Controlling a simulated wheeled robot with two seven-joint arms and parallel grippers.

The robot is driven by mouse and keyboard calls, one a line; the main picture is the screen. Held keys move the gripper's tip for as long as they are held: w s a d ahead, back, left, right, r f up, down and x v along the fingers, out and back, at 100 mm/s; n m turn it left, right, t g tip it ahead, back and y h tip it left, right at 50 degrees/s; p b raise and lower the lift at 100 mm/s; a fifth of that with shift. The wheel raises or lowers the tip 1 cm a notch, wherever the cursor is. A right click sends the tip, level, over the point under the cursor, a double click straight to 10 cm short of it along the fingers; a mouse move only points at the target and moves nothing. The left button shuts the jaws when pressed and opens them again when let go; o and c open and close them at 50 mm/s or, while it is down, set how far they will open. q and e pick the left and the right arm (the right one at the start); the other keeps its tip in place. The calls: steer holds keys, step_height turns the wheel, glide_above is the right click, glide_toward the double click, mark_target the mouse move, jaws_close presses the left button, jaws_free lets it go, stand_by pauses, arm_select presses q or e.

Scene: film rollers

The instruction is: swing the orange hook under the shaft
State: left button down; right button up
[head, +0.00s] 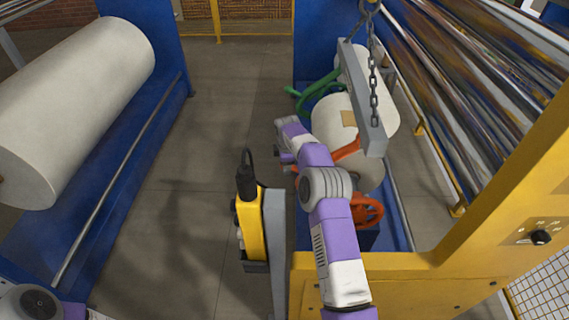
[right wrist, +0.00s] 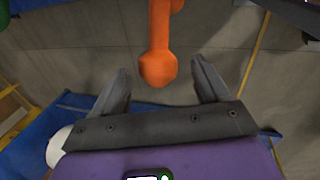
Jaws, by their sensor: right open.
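The orange hook (head: 346,150) shows in the head view beside the near end of the white roll (head: 330,118), partly hidden behind my right arm. In the right wrist view the orange hook (right wrist: 158,45) comes down from the top, and its rounded end lies between my open fingers. My right gripper (right wrist: 160,76) has a finger on each side of that end, with a visible gap to both. In the head view my right wrist covers most of this gripper. The shaft cannot be clearly made out. My left gripper is out of view; only part of that arm shows at lower left.
A grey lifting beam (head: 362,100) hangs on a chain (head: 372,60) over the roll. A green hook (head: 318,92) is at the roll's far side. An orange-red handwheel (head: 369,212) stands near the yellow machine frame (head: 420,285). A large roll (head: 75,105) lies at left; floor between is open.

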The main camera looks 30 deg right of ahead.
steer(key=shift+x, duration=2)
steer(key=shift+w, duration=0.1)
steer(key=shift+w, duration=0.1)
jaws_close()
steer(key=shift+g+h, duration=0.4)
steer(key=shift+h, duration=0.2)
steer(key=d+f+b, duration=0.1)
steer(key=f, duration=0.1)
steer(key=s+d+f+b, duration=0.1)
steer(key=f+b, duration=0.1)
steer(key=s+d+f+b, duration=0.1)
steer(key=f, duration=0.2)
steer(key=shift+s+d+b, duration=0.25)
steer(key=shift+d+b, duration=0.05)
steer(key=shift+d, duration=0.05)
steer(key=shift+g+h, duration=0.4)
steer(key=shift+h, duration=0.5)
steer(key=d+f+b, duration=0.1)
steer(key=s+d+f+b, duration=0.2)
steer(key=shift+d+f, duration=0.25)
steer(key=shift+f, duration=0.05)
steer(key=shift+s+d+f+n+b, duration=0.3)
steer(key=shift+d+f, duration=0.05)
steer(key=shift+d, duration=0.2)
steer(key=shift+s+d+g+h, duration=0.15)
steer(key=shift+s+g+h, duration=0.05)
steer(key=shift+g+h, duration=0.1)
